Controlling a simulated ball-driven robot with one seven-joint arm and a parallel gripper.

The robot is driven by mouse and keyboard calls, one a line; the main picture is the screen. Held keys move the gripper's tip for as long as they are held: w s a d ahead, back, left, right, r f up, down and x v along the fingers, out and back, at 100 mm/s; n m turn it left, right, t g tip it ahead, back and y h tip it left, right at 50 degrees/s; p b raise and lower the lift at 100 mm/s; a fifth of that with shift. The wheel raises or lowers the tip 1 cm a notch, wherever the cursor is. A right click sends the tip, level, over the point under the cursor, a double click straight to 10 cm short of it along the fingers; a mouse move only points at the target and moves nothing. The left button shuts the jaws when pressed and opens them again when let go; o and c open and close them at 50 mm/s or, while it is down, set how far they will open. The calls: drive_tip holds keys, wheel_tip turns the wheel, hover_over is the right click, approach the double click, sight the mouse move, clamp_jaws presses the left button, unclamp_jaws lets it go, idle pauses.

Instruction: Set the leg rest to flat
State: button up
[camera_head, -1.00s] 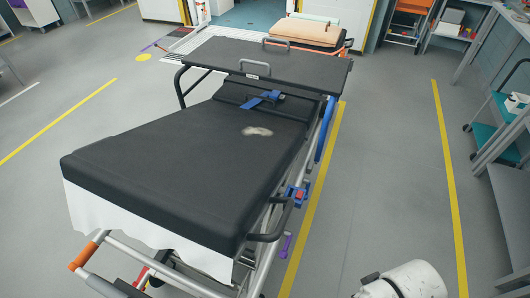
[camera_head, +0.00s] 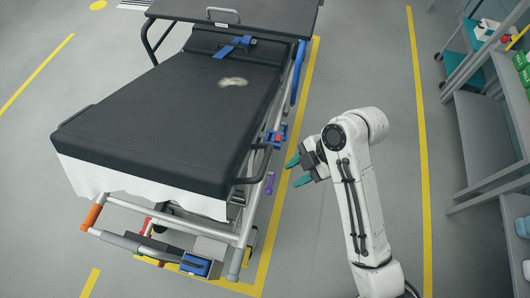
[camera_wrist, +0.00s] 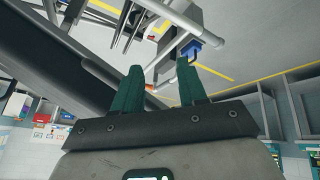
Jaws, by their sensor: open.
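The stretcher's long black padded section (camera_head: 165,125) fills the left of the head view, with a white sheet (camera_head: 140,187) hanging under its near end. A flat black panel (camera_head: 270,12) crosses the far end above it. I cannot tell for sure which section is the leg rest. A small purple handle (camera_head: 269,183), a black side loop (camera_head: 250,172) and a red-and-blue fitting (camera_head: 279,137) are on the right side. My gripper (camera_head: 296,171), with teal fingers, is open and empty to the right of these, apart from the frame. Its open fingers show in the wrist view (camera_wrist: 162,62).
An orange-ended bar (camera_head: 92,215) and blue pedal (camera_head: 196,265) stick out at the stretcher's near end. Grey shelving (camera_head: 485,130) stands at the right.

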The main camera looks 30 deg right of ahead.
sight(267, 162)
drive_tip(key=w+r+n+y+p, duration=0.1)
drive_tip(key=w+r+n+p, duration=0.1)
drive_tip(key=w+r+n, duration=0.45)
drive_tip(key=shift+n, duration=0.85)
drive_tip(key=a+f+b, duration=0.1)
drive_tip(key=f+b, duration=0.1)
drive_tip(key=b, duration=0.1)
drive_tip(key=a+f+b, duration=0.2)
drive_tip(key=b, duration=0.1)
drive_tip(key=a+f+b, duration=0.1)
drive_tip(key=f+b, duration=0.1)
drive_tip(key=b, duration=0.1)
drive_tip(key=shift+s+a+f+b, duration=0.1)
drive_tip(key=shift+s+a+b, duration=0.1)
drive_tip(key=shift+s+b, duration=0.1)
drive_tip(key=shift+a+f+y+p, duration=0.15)
drive_tip(key=shift+a+y+p, duration=0.15)
drive_tip(key=shift+x, duration=0.8)
clamp_jaws()
